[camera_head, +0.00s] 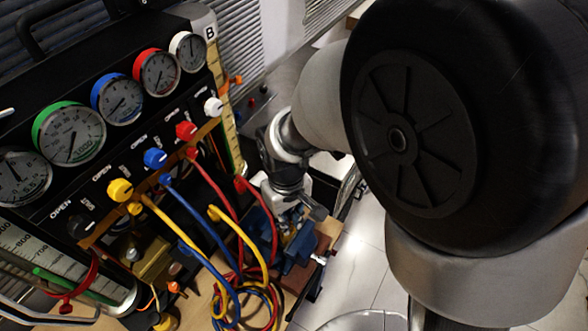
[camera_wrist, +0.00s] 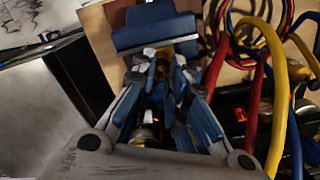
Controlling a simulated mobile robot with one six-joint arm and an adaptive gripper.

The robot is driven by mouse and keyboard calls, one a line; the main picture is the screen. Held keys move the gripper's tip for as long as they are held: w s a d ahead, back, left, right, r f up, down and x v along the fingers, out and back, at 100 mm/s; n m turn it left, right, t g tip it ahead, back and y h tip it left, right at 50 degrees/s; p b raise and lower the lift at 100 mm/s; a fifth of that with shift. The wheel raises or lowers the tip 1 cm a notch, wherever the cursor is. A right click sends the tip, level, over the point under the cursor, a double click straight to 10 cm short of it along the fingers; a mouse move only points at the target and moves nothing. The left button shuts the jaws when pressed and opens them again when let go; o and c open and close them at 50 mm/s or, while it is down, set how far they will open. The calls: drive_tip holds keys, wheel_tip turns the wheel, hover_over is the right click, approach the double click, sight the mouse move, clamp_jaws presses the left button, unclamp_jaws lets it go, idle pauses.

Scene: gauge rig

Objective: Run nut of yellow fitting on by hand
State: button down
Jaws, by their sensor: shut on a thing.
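My gripper (camera_wrist: 163,68) points down at a blue vise (camera_wrist: 155,27) on the wooden board. Its fingers are shut on a small yellow-brown piece (camera_wrist: 162,64), which looks like the yellow fitting's nut; the fingers hide most of it. Whether the nut sits on a thread cannot be told. A yellow hose (camera_head: 165,219) runs from below the yellow knob (camera_head: 120,190); a yellow hose also shows in the wrist view (camera_wrist: 279,85).
The gauge panel (camera_head: 135,140) with several gauges and coloured knobs stands at the left. Red, blue and yellow hoses coil on the wooden board (camera_head: 298,308) close to the vise. My arm fills the right side of the head view. Tiled floor (camera_head: 365,255) lies beyond the board.

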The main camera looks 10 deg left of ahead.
drive_tip(key=shift+m, duration=0.5)
drive_tip(key=c, duration=1.6)
unclamp_jaws()
wheel_tip(320, 180, up, 12)
drive_tip(key=shift+r, duration=0.1)
